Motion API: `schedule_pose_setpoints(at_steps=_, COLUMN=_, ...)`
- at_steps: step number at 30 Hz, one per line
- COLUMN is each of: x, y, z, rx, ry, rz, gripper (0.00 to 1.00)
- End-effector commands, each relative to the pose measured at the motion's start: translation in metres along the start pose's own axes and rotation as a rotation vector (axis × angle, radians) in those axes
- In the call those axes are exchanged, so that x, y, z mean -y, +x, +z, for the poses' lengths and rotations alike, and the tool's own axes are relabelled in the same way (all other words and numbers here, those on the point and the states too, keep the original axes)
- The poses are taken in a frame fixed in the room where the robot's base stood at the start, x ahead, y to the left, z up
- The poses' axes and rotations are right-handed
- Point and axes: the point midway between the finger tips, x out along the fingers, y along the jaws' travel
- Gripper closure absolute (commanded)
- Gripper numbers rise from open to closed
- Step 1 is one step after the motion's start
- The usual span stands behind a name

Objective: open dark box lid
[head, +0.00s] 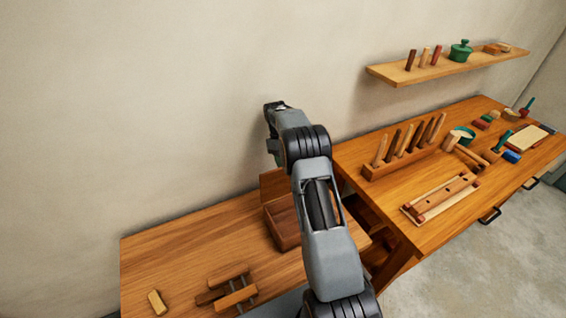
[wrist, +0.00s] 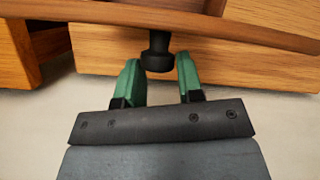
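The dark box (head: 283,230) is brown wood and sits on the lower bench, partly hidden by my arm. Its inside shows, and a flat brown panel that looks like its lid (head: 272,184) stands up at its back. In the wrist view a black knob (wrist: 158,52) hangs from a curved brown edge (wrist: 220,27). My gripper (wrist: 159,62) has two green fingers held apart, one on each side of the knob. The knob lies between the tips; I cannot tell whether they touch it.
The lower bench (head: 185,245) has bare wood left of the box, with a wooden clamp-like piece (head: 233,290) and a small block (head: 157,302) in front. A higher workbench (head: 400,200) with a peg rack (head: 400,157) stands right of my arm. The wall is behind.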

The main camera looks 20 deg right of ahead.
Motion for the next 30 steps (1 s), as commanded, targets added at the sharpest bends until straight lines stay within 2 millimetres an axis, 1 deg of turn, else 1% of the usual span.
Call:
schedule_pose_setpoints(at_steps=1, x=-0.005, y=0.006, z=-0.003, rx=0.003, ry=0.004, rz=0.001, gripper=1.0)
schedule_pose_setpoints(at_steps=12, x=-0.012, y=0.007, z=-0.017, rx=0.006, ry=0.007, rz=0.001, gripper=1.0)
schedule_pose_setpoints(at_steps=27, x=-0.013, y=0.008, z=-0.018, rx=0.009, ry=0.006, rz=0.001, gripper=1.0)
schedule_pose_setpoints(at_steps=28, x=-0.013, y=0.008, z=-0.018, rx=0.009, ry=0.006, rz=0.001, gripper=0.65)
schedule_pose_setpoints(at_steps=30, x=-0.013, y=0.008, z=-0.018, rx=0.009, ry=0.006, rz=0.0, gripper=0.58)
